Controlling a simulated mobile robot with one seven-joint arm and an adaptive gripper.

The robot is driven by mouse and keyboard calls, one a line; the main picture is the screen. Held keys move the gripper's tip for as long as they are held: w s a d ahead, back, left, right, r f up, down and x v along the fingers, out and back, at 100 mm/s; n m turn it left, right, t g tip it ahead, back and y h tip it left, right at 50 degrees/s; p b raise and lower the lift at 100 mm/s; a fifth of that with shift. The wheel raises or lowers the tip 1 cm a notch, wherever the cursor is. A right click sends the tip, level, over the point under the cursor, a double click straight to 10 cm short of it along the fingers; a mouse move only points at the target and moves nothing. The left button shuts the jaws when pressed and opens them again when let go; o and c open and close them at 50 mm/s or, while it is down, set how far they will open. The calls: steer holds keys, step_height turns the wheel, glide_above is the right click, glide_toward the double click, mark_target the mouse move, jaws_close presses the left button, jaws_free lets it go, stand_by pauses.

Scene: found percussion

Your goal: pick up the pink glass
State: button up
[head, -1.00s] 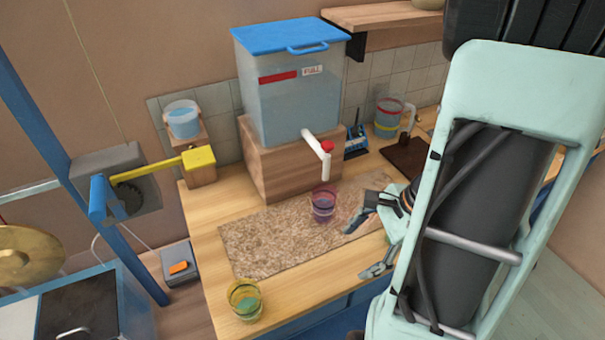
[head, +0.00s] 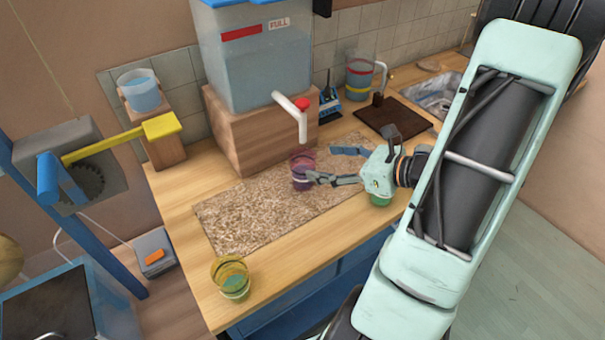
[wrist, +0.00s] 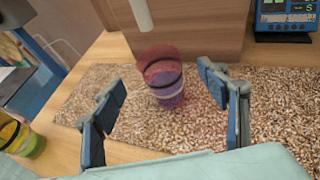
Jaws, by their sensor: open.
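The pink glass (head: 302,170) stands upright on the speckled mat (head: 235,222), below the white spout of the water tank. It has a dark band and shows purple in its lower part. In the wrist view the pink glass (wrist: 163,80) stands ahead, between the lines of the two fingers and a little beyond their tips. My gripper (head: 340,165) is open and empty, coming from the right, with one finger overlapping the glass's lower right edge in the head view. In the wrist view my gripper (wrist: 165,100) has its blue-padded fingers spread wide. I see no contact with the glass.
The white spout (head: 293,112) with a red knob hangs just above the glass. The tank (head: 255,75) sits on a wooden block (head: 230,135) behind. A yellow glass (head: 231,277) stands at the counter's front left.

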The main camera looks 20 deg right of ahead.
mark_target(293, 158)
steer(key=x, duration=0.7)
steer(key=shift+w+a+f, duration=0.15)
steer(key=shift+w, duration=0.05)
steer(key=shift+c, duration=0.4)
steer(key=c, duration=1.6)
steer(key=shift+o, duration=0.2)
steer(key=shift+p, duration=0.35)
steer(key=shift+r+p, duration=1.2)
steer(key=shift+r, duration=0.65)
steer(key=s+d, duration=0.8)
steer(key=s, duration=0.5)
steer(key=s+d, duration=0.9)
steer(key=s, duration=0.4)
steer(key=shift+d, duration=0.25)
